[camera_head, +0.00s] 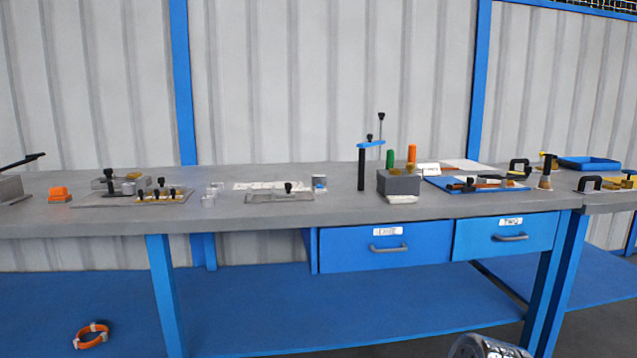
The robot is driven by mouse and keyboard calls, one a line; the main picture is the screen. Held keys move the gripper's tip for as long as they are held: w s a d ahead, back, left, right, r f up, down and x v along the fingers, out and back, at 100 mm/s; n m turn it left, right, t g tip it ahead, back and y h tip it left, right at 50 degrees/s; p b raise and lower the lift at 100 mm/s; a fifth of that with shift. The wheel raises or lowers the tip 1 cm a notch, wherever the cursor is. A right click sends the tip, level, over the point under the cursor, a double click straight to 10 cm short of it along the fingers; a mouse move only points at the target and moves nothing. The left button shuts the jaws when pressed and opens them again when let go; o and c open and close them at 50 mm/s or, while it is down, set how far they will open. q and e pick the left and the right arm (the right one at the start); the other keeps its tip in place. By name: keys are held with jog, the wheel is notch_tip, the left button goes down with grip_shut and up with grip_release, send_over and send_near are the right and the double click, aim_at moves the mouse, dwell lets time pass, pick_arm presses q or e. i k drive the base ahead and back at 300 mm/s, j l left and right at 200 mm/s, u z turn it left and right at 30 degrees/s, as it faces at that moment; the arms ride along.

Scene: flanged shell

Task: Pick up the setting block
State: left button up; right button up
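A dark grey block (398,184) stands on the grey workbench (350,208), right of centre and near the front edge; it may be the setting block, but I cannot read a label that says so. A small brass-coloured piece (409,169) shows at its top, and a white label (402,199) lies in front of it. A small orange block (59,194) sits at the far left of the bench. Neither gripper shows. A rounded grey part at the bottom edge, right of centre, looks like one of my arm links.
A post with a blue arm (371,144) stands just left of the grey block. A blue mat (475,184) with tools lies to its right. Flat plates with black knobs (135,198) fill the left side. Blue drawers (385,246) hang below. Bare bench lies along the front edge.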

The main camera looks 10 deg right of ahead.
aim_at(317, 179)
jog(key=i+l+z, duration=0.65)
jog(key=l+z, duration=0.2)
